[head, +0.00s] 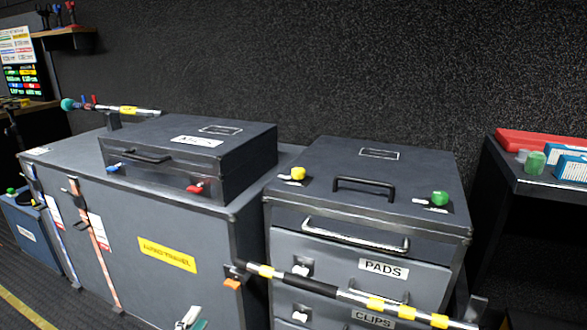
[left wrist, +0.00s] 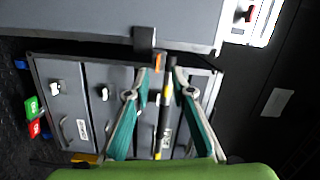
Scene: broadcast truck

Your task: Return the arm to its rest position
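My left gripper (head: 191,322) just shows at the bottom edge of the head view, in front of the large grey case (head: 190,235). Only its grey and teal fingertips are visible there; the rest of the arm is out of frame. In the left wrist view the gripper (left wrist: 161,76) has its two teal fingers spread apart, with nothing held between them. A black pole with yellow bands (left wrist: 164,122) appears beyond the gap between the fingers. My right gripper is in neither view.
The same banded pole (head: 328,286) runs across the front of the grey drawer cabinet (head: 440,275). A smaller latched case (head: 190,160) sits on the large case. A dark shelf (head: 515,180) with small boxes stands right. Floor (head: 70,285) shows at lower left.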

